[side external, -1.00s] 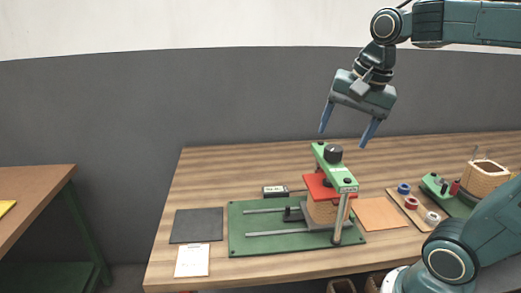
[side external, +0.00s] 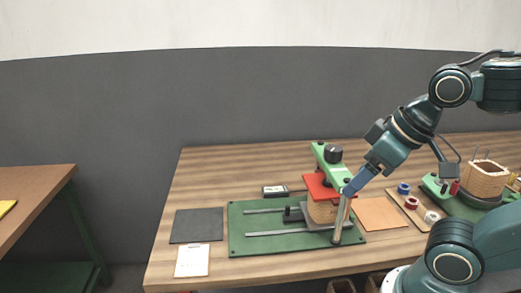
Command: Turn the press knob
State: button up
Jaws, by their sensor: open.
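The press stands on a green base plate (side external: 265,244) with two rails. Its green top bar (side external: 327,163) carries a black knob (side external: 333,153) near the middle. A red plate (side external: 315,184) lies under the bar, above a tan coil block (side external: 322,211). My gripper (side external: 348,190) is tilted down to the left, with its blue fingers at the near end of the green bar, in front of and below the black knob. The fingers overlap in this view, and they hide that end of the bar. Whether they touch it I cannot tell.
A dark mat (side external: 197,225) and a white paper (side external: 192,260) lie to the left. A copper-coloured sheet (side external: 380,213) and a tray of coloured rings (side external: 412,204) lie to the right. A wound coil (side external: 485,180) stands farther right. The table's back left is clear.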

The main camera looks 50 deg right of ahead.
dwell(0.6)
notch_tip(320, 180, up, 8)
jog(key=n+g, duration=0.1)
jog(key=g, duration=0.5)
send_over(334, 148)
jog(key=shift+f, duration=0.2)
jog(key=shift+f, duration=0.15)
notch_tip(334, 148, down, 14)
jog(key=shift+r, duration=0.25)
